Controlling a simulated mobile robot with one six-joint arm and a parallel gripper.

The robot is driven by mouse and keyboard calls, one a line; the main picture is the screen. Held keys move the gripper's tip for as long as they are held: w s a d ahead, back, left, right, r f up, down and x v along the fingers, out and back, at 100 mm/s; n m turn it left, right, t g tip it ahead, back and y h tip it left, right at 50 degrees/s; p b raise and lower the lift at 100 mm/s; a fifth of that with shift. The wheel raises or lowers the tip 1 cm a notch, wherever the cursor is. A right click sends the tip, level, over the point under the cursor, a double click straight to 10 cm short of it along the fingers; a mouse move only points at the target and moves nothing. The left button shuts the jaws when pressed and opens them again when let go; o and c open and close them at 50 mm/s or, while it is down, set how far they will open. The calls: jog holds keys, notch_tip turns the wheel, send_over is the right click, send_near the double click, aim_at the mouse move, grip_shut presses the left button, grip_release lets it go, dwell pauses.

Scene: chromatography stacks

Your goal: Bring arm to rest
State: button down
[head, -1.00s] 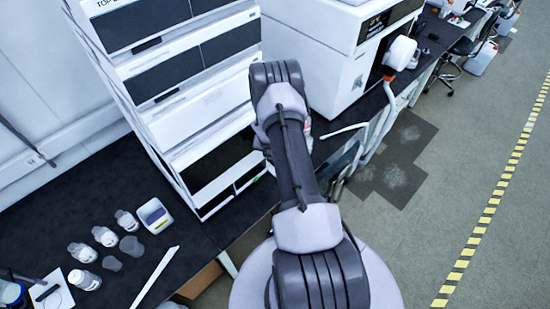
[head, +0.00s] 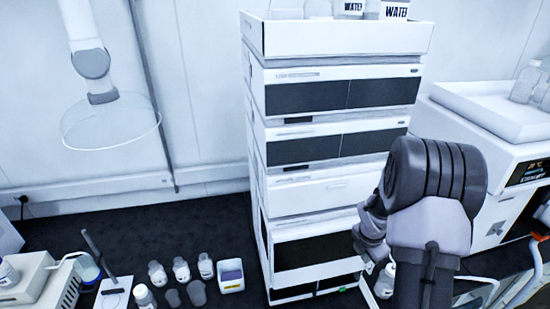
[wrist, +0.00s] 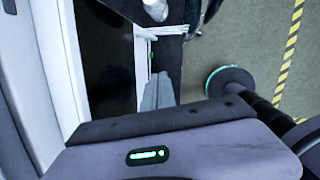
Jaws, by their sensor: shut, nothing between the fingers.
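My arm (head: 432,205) rises at the right of the head view, bent in front of the right side of the chromatography stack (head: 335,187). My gripper is hard to make out there behind my wrist. In the wrist view the grey fingers of my gripper (wrist: 159,80) are together and empty. They point toward the dark bench and a white edge beside them. No object is held.
A white instrument (head: 500,195) stands close on the right. An extraction hood (head: 110,122) hangs at upper left. Floor shows in the wrist view.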

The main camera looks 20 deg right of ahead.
jog(key=s+a+r+m+t+b, duration=0.1)
jog(key=s+a+m+b, duration=0.1)
jog(key=a+m+b, duration=0.8)
jog(key=s+a+f+m+t+y+b, duration=0.1)
jog(key=s+a+f+m+y+b, duration=0.1)
jog(key=s+a+m+b, duration=0.5)
jog(key=s+a+f+m+t+y+b, duration=0.1)
jog(key=s+a+f+m+b, duration=0.4)
jog(key=s+a+b, duration=0.7)
jog(key=a+m+y, duration=0.1)
jog(key=a+m, duration=0.1)
jog(key=a, duration=0.1)
jog(key=shift+a+t+y+b, duration=0.25)
jog(key=shift+t+y+b, duration=0.05)
jog(key=shift+t+b, duration=0.1)
